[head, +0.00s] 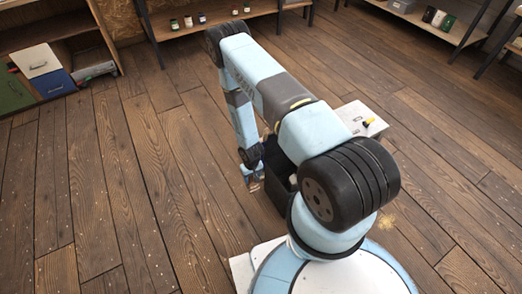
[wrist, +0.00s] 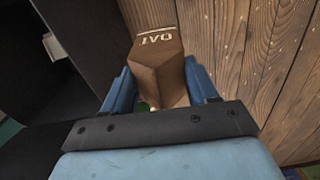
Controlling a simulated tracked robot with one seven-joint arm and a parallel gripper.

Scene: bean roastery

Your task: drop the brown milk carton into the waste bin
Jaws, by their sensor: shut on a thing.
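The brown milk carton (wrist: 160,66), with pale lettering on its top end, is between the blue fingers of my gripper (wrist: 158,90) in the wrist view. My gripper is shut on it. In the head view my gripper (head: 254,180) hangs low, just left of a black open box that looks like the waste bin (head: 277,182). The carton is hard to make out there. In the wrist view the dark bin wall (wrist: 92,42) is left of the carton, and wooden floor is to the right. My arm hides part of the bin in the head view.
A pale box (head: 352,118) with a yellow and black knob stands behind the bin. A shelf with coloured drawers (head: 37,62) is at the far left. Low shelves with jars (head: 190,20) line the back. The wooden floor to the left is clear.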

